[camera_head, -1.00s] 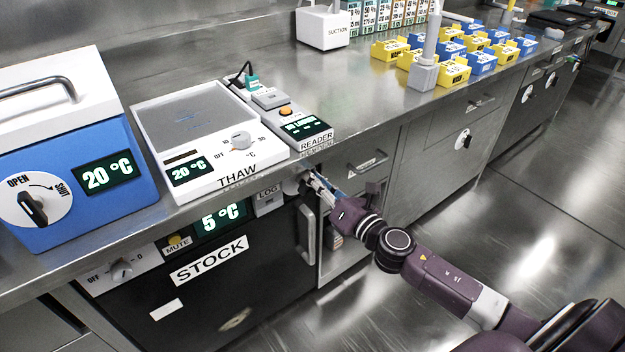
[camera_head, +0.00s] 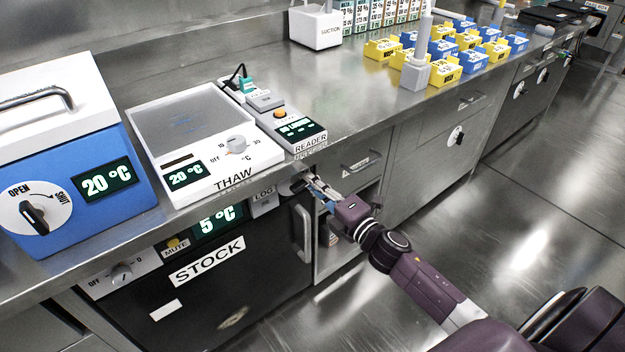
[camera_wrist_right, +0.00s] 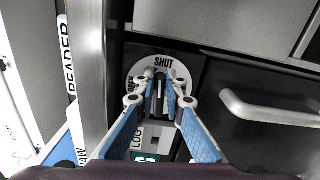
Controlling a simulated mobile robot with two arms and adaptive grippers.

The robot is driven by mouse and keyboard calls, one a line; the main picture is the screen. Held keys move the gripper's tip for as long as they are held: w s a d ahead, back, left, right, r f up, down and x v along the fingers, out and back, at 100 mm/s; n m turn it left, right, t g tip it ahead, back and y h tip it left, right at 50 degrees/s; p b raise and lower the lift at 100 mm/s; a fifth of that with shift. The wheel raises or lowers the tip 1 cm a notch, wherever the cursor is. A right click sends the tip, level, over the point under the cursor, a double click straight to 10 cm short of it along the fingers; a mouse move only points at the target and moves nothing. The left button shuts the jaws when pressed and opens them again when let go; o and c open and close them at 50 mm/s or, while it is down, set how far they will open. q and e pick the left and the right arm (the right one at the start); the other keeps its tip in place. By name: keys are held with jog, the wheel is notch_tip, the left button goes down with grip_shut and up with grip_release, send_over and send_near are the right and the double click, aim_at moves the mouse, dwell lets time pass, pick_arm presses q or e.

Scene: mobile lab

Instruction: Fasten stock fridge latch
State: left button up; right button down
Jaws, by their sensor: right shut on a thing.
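The stock fridge (camera_head: 262,285) is a black-fronted unit under the counter, with a STOCK label and a 5 °C display. Its door looks closed. Its latch is a round white dial (camera_wrist_right: 182,72) with a dark knob (camera_wrist_right: 160,92), by the fridge's upper right corner. My right gripper (camera_head: 309,183) is at this latch, and its fingers hide most of it in the head view. In the right wrist view my right gripper (camera_wrist_right: 160,88) is shut on the knob, one finger on each side. The knob points roughly toward the word SHUT. My left gripper is out of view.
The fridge's bar handle (camera_head: 303,233) is just below the latch. The counter edge and the reader (camera_head: 297,130) are just above my gripper. An open compartment (camera_head: 335,240) lies to the right. The floor (camera_head: 520,240) in front is clear.

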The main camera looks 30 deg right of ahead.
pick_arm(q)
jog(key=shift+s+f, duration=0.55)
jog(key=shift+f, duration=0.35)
pick_arm(e)
jog(key=shift+f+m, duration=0.2)
jog(key=shift+m, duration=0.6)
jog(key=c, duration=2)
grip_release()
jog(key=shift+s, duration=0.1)
jog(key=s, duration=0.4)
jog(key=s+d, duration=0.1)
jog(key=s, duration=0.2)
jog(key=s+d, duration=0.1)
jog(key=s, duration=0.3)
jog(key=shift+s+d, duration=0.1)
jog(key=shift+s, duration=0.25)
